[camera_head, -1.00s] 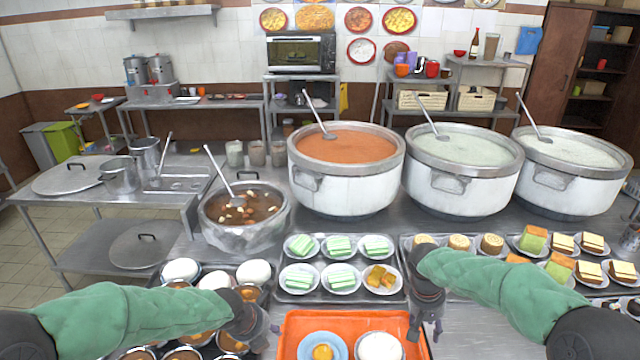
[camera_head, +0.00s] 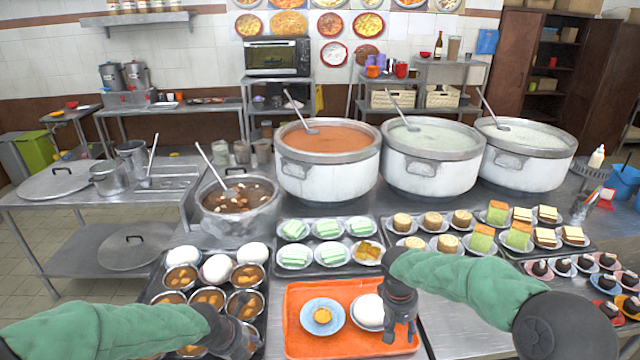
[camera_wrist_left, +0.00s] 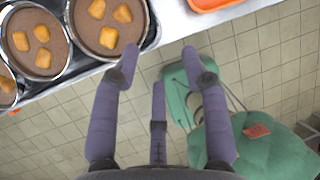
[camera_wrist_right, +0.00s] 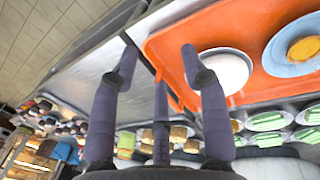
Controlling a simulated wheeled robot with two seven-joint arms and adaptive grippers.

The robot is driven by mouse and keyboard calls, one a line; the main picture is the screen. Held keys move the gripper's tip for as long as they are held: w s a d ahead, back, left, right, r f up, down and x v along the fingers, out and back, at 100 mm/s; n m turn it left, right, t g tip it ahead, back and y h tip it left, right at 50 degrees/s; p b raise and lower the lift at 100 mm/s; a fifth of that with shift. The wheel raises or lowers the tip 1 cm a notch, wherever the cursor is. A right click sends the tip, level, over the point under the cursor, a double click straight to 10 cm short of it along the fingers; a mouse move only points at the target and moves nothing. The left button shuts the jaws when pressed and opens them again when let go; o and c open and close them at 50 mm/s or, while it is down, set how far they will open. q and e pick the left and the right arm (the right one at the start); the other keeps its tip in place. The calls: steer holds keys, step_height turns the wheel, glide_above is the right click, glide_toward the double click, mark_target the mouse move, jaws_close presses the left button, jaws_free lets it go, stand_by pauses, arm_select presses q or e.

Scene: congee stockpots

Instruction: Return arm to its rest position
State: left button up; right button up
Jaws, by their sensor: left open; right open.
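My right gripper (camera_head: 402,322) hangs over the right edge of the orange tray in the head view, its green-sleeved arm coming in from the right. In the right wrist view its purple fingers (camera_wrist_right: 158,58) are spread and hold nothing. My left gripper (camera_head: 243,345) is low at the left, by the front of the tray of bowls, and partly cut off. In the left wrist view its fingers (camera_wrist_left: 158,55) are apart and empty, with floor tiles below them.
The orange tray (camera_head: 297,342) holds a blue plate (camera_head: 310,325) and a white bowl (camera_head: 367,312). Bowls with orange pieces (camera_head: 208,299) stand at its left. Plates of cakes stand behind. Large stockpots (camera_head: 328,180) with ladles line the counter's back.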

arm_select(q)
steer(key=s+d+f+n+g+h, duration=0.1)
steer(key=s+d+f+n, duration=0.2)
steer(key=f+n, duration=0.5)
steer(key=s+d+f+n+g+h, duration=0.1)
steer(key=s+d+f+n, duration=0.25)
steer(key=f+n, duration=0.5)
arm_select(e)
steer(key=s+a+f+y, duration=0.2)
steer(key=s+a+f, duration=0.25)
steer(key=f, duration=0.55)
steer(key=s+a+f+y, duration=0.3)
steer(key=s+a+f, duration=0.15)
steer(key=f, duration=0.55)
arm_select(q)
steer(key=s+d+f+n+g, duration=0.2)
steer(key=s+f+n, duration=0.9)
steer(key=n, duration=0.8)
steer(key=shift+s+f, duration=0.15)
steer(key=shift+s, duration=0.7)
arm_select(e)
steer(key=s+f+m, duration=0.1)
steer(key=s+f, duration=0.3)
steer(key=s, duration=0.3)
steer(key=s+a+f+m+y, duration=0.1)
steer(key=s+f+m, duration=0.1)
steer(key=s+f, duration=0.2)
steer(key=shift+s+a+f, duration=0.2)
steer(key=shift+s+f, duration=0.05)
steer(key=shift+s, duration=1.65)
